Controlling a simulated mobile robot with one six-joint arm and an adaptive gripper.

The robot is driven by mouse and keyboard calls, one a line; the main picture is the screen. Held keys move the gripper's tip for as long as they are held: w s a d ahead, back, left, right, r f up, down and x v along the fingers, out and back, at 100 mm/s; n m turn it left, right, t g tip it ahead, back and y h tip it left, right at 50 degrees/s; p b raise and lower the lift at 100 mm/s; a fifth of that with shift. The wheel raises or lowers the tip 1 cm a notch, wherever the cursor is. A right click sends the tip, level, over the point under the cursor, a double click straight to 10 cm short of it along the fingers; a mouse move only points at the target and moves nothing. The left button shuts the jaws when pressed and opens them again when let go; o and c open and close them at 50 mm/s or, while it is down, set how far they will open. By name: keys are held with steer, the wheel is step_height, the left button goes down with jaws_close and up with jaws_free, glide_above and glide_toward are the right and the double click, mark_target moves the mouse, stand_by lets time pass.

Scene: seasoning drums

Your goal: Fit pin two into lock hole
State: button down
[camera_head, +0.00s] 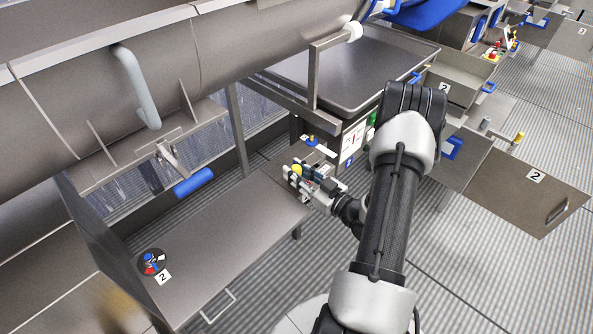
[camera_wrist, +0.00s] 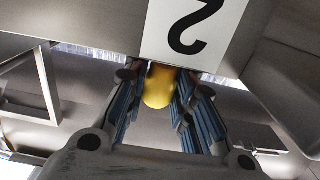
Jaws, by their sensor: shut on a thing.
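My gripper (camera_head: 294,172) is shut on a yellow-ended pin (camera_head: 297,168), over the far right end of the grey metal shelf. In the wrist view the pin's yellow cylinder (camera_wrist: 157,88) sits between the blue-padded fingers. The rest of the pin is hidden by the fingers. A white label with a black 2 (camera_wrist: 195,28) shows upside down just beyond the fingertips. I cannot pick out the lock hole in either view.
The shelf (camera_head: 225,225) is mostly bare. A dark disc (camera_head: 150,262) with blue and red parts lies at its near left, beside a 2 label (camera_head: 163,277). A large drum (camera_head: 90,90) hangs above. A small blue-and-yellow knob (camera_head: 311,140) stands behind my gripper, near a tray (camera_head: 350,75).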

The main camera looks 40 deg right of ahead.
steer(key=shift+f, duration=0.65)
steer(key=c, duration=1.3)
jaws_free()
steer(key=s, duration=0.8)
steer(key=s+d, duration=0.1)
steer(key=s, duration=0.3)
